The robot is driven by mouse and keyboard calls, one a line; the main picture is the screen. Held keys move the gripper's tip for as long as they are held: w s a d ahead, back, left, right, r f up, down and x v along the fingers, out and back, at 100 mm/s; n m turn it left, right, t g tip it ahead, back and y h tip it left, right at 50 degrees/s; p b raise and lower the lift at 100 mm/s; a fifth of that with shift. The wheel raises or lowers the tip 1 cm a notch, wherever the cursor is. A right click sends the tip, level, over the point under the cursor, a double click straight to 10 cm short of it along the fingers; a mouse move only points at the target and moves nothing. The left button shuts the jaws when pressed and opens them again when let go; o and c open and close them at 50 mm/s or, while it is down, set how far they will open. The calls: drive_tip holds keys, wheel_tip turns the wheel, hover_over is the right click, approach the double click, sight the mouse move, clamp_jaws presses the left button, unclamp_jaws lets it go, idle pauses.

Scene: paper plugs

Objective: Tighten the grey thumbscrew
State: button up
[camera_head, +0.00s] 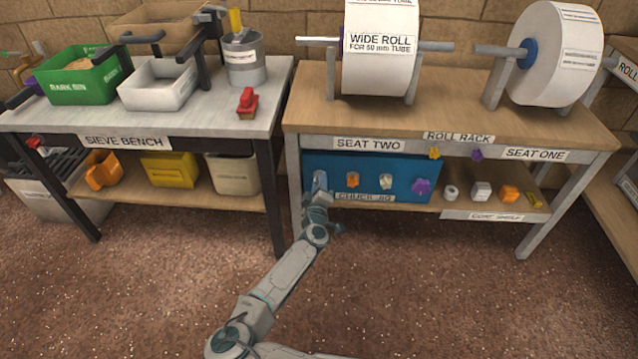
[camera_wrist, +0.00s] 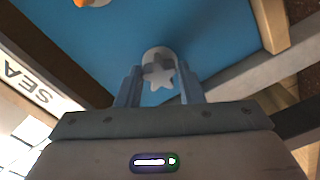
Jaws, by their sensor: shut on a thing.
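The grey thumbscrew (camera_wrist: 158,70) has a star-shaped head and stands out from the blue chuck jig panel (camera_wrist: 190,22) in the wrist view. My gripper (camera_wrist: 160,88) is shut on it, with one finger on each side of the head. In the head view my gripper (camera_head: 319,183) is at the left end of the blue panel (camera_head: 369,163), under the roll bench. There it hides most or all of the thumbscrew. How far the screw is turned in cannot be told.
An orange knob (camera_head: 352,174), a pale knob (camera_head: 386,180) and a purple knob (camera_head: 421,187) sit to the right on the panel. A bench leg (camera_head: 294,185) is close to the left of my gripper. Small parts stand on the shelf (camera_head: 470,205) at right.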

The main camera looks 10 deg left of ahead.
drive_tip(key=shift+r+m+p, duration=0.15)
drive_tip(key=shift+m+p, duration=0.35)
drive_tip(key=shift+m, duration=0.3)
drive_tip(key=m+p, duration=0.3)
drive_tip(key=m, duration=0.2)
drive_tip(key=m+p, duration=0.4)
drive_tip(key=m, duration=0.1)
drive_tip(key=m+p, duration=0.2)
drive_tip(key=m, duration=0.2)
drive_tip(key=m+p, duration=0.3)
drive_tip(key=m, duration=0.1)
drive_tip(key=m+p, duration=0.2)
drive_tip(key=m, duration=0.2)
drive_tip(key=shift+f, duration=0.25)
drive_tip(key=o, duration=0.9)
drive_tip(key=shift+o, duration=0.2)
drive_tip(key=shift+r, duration=0.1)
